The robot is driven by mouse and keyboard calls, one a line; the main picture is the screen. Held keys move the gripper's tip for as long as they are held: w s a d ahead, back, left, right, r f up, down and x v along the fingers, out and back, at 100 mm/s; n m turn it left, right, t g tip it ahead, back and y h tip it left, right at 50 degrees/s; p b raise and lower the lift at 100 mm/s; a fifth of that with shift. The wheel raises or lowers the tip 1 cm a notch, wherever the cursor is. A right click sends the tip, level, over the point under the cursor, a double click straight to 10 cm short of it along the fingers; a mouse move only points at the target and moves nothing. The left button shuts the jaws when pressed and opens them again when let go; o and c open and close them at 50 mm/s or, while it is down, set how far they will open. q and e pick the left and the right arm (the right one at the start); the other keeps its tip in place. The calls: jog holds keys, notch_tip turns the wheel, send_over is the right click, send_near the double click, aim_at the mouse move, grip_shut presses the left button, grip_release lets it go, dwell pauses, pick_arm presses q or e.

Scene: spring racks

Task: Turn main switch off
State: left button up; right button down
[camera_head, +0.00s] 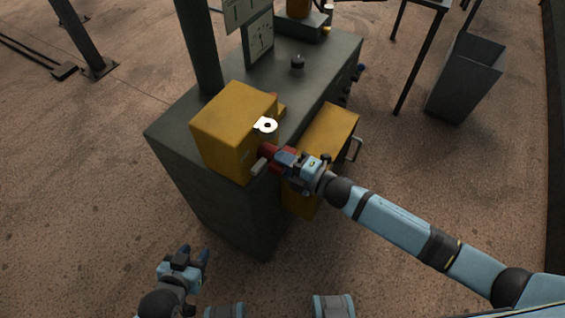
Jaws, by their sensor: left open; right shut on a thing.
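A red part (267,149), which looks like the main switch, sits at the side of a yellow box (232,115) on a dark grey cabinet. My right gripper (281,158) reaches in from the right and is shut on this red part. The fingers hide much of it, so I cannot tell its turned position. A small light grey lever (259,166) shows just left of the fingers. My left gripper (193,256) is open and empty, low in front of the cabinet and apart from it.
The dark grey cabinet (180,150) has a pole (197,45) and a black knob (297,62). A second yellow box (334,124) with a metal handle stands beside my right gripper. A grey bin (463,80) is at the upper right.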

jog(key=shift+f+n, duration=0.15)
jog(key=shift+n, duration=0.85)
jog(key=c, duration=0.8)
grip_release()
jog(key=shift+c, duration=0.2)
jog(key=b+v, duration=0.2)
jog(key=v, duration=1.1)
jog(key=shift+s+d, duration=0.25)
jog(key=shift+d, duration=0.1)
jog(key=shift+a, duration=0.1)
